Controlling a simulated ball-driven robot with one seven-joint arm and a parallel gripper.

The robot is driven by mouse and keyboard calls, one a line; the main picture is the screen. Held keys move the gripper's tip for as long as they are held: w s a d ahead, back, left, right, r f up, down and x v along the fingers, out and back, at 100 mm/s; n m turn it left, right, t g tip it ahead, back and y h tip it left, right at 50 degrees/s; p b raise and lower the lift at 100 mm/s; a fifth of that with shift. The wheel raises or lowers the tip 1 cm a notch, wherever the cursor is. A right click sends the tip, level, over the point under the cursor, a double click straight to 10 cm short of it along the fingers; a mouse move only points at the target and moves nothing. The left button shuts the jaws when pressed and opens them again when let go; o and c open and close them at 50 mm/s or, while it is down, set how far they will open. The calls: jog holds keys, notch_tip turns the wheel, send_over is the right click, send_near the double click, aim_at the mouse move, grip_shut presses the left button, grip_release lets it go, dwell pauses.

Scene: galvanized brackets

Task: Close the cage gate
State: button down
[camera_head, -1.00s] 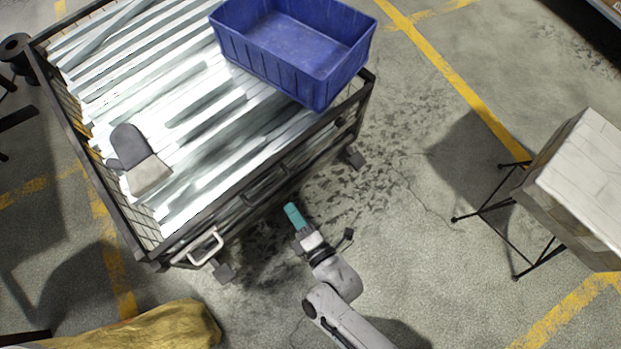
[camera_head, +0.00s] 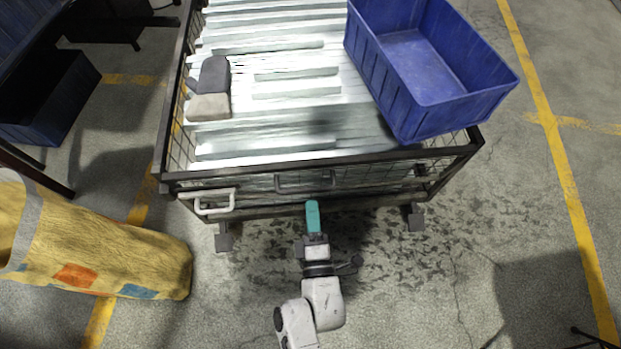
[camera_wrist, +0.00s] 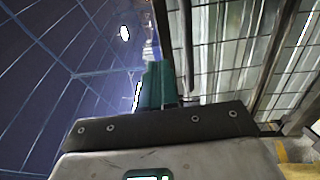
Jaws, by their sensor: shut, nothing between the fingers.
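The dark-framed wire cage (camera_head: 330,160) stands in front of me, filled with long shiny galvanized metal pieces. Its near side, the gate side (camera_head: 370,178), carries a dark handle (camera_head: 305,182) near the middle and a cream handle (camera_head: 214,202) at the left corner. I cannot tell how far the gate stands from its frame. My gripper (camera_head: 312,218) with teal fingers is shut and empty, just in front of the near side, below the dark handle; contact is unclear. In the wrist view the teal fingers (camera_wrist: 156,85) point along mesh (camera_wrist: 225,60) at the right.
A yellow sack (camera_head: 110,250) lies at the left, near the cage's front left corner. The floor at front right is mostly clear.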

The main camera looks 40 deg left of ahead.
aim_at(308, 167)
jog(key=b+x, duration=0.1)
jog(key=x, duration=0.7)
jog(key=shift+r+p+x, duration=0.2)
jog(key=shift+p+x, duration=0.35)
jog(key=shift+x, duration=0.9)
jog(key=shift+w+r, duration=0.1)
jog(key=shift+d, duration=0.1)
